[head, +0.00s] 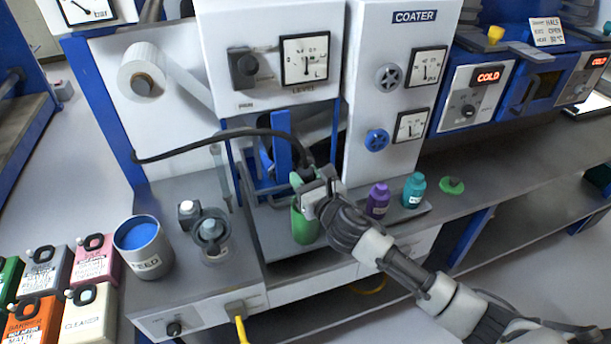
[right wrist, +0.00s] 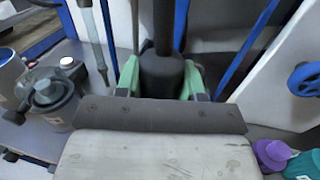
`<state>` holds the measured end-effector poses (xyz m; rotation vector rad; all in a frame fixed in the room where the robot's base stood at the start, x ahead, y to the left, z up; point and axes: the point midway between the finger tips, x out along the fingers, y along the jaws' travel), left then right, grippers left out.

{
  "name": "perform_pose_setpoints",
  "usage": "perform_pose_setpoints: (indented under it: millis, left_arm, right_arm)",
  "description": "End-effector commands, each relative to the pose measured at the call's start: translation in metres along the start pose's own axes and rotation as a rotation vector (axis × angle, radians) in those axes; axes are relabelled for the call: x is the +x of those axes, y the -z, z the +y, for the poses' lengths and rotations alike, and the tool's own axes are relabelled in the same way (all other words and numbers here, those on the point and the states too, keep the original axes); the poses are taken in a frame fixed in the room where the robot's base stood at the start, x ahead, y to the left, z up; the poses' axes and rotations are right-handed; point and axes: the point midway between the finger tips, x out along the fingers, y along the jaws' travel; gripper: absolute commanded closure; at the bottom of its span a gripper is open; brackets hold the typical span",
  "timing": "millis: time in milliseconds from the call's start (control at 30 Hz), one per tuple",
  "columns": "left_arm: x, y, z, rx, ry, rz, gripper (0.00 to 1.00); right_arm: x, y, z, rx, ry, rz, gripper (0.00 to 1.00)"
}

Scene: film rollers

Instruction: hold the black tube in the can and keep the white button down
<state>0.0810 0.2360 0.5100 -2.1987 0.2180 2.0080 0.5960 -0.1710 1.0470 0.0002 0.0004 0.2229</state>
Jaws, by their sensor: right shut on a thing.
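The black tube (head: 215,137) arcs across the head view, and its thick end points down at the green can (head: 304,226). My right gripper (head: 312,186) is shut on the tube's end, just above the can. The right wrist view shows that thick black end (right wrist: 161,76) upright between two green pieces at the fingers. The gripper hides the can's mouth, so I cannot tell how deep the tube sits. A white-topped button (head: 187,207) stands on the grey bench at left, with nothing touching it; it also shows in the right wrist view (right wrist: 67,62). My left gripper is out of view.
A grey lidded pot (head: 211,232) stands beside the button, and a feed cup with blue contents (head: 142,243) is left of it. Purple (head: 378,200) and teal (head: 414,190) bottles stand right of the can. Blue uprights flank the can's bay.

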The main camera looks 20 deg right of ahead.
Motion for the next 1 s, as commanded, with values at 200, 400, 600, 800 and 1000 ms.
perform_pose_setpoints:
  millis: [200, 400, 600, 800, 1000]
  left_arm:
    - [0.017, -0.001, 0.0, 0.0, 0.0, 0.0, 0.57]
    - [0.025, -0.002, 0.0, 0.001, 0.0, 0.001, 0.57]
    - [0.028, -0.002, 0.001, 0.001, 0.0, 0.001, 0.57]
    - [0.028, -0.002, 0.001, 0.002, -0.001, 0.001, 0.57]
    - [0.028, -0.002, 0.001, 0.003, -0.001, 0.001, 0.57]
  right_arm:
    - [0.0, 0.02, 0.0, 0.0, 0.0, -0.001, 0.86]
    - [0.0, 0.031, 0.0, 0.0, 0.0, -0.001, 0.86]
    - [0.0, 0.035, 0.0, 0.0, 0.0, -0.002, 0.86]
    - [0.0, 0.035, 0.0, 0.0, 0.0, -0.002, 0.86]
    - [0.0, 0.035, 0.0, 0.0, 0.0, -0.002, 0.86]
